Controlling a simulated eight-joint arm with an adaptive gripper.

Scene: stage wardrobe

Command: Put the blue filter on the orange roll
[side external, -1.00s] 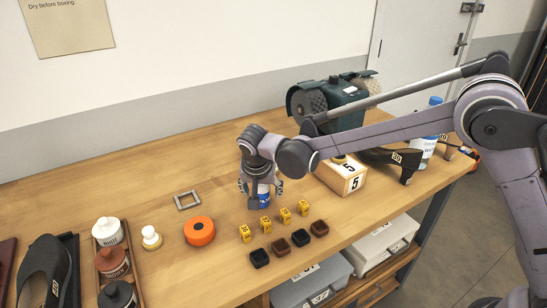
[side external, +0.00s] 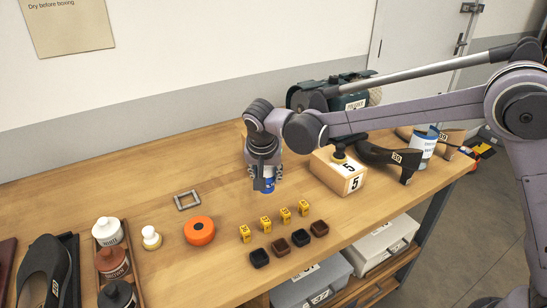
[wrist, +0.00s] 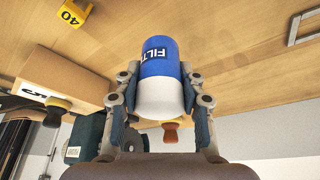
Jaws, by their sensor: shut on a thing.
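The blue filter (side external: 266,185) is a blue and white cylinder with a "FILT" label, and it shows large in the wrist view (wrist: 158,62). My gripper (side external: 263,176) is shut on it, with a finger on each side of its white part in the wrist view (wrist: 160,98). The filter hangs above the table, its blue end away from my palm. The orange roll (side external: 199,230) lies flat on the table, left of and nearer than my gripper, with a dark hole at its centre. Nothing rests on the roll.
Several yellow numbered tags (side external: 265,224) and small dark cups (side external: 280,247) stand right of the roll. A grey square frame (side external: 187,200) lies behind it. A white-topped pot (side external: 151,238) and a bottle tray (side external: 127,257) are left.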

